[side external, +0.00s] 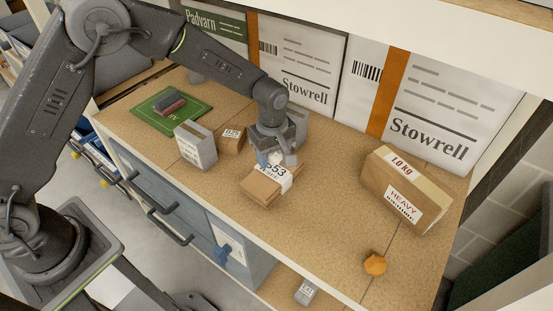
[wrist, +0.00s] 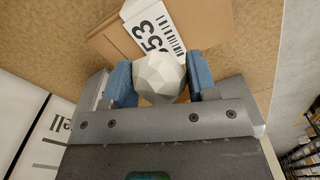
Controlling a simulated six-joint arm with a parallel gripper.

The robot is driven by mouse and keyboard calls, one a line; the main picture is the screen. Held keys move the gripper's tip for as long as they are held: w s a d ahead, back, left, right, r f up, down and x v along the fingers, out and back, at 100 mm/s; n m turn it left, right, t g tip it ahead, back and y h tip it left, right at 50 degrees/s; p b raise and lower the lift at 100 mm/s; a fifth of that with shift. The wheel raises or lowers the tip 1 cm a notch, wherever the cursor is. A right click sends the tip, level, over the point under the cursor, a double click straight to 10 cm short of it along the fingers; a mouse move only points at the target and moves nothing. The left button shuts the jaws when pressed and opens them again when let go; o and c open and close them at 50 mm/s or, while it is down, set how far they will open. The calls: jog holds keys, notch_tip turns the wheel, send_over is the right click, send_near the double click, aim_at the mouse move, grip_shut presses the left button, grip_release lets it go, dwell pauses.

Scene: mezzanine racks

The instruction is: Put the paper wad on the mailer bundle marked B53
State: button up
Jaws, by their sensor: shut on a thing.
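The paper wad (wrist: 160,78) is a pale, faceted ball between the blue fingers of my gripper (wrist: 160,84) in the wrist view. My gripper is shut on it. The mailer bundle marked B53 (side external: 263,190) is a flat brown stack with a white label, on the shelf below my gripper (side external: 276,159) in the side view. In the wrist view the bundle (wrist: 112,42) lies beyond the wad, which covers part of its label. I cannot tell whether the wad touches the bundle.
A grey-white box (side external: 195,146) and a small brown box (side external: 231,139) stand left of the bundle. A green mat (side external: 188,113) with dark items lies farther left. A heavy carton (side external: 404,190) and an orange lump (side external: 375,265) are at right. Large Stowrell cartons (side external: 302,65) line the back.

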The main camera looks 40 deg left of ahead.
aim_at(273, 163)
jog(key=shift+f, duration=1.5)
jog(key=shift+f, duration=0.15)
jog(key=o, duration=0.9)
jog(key=shift+r, duration=2.95)
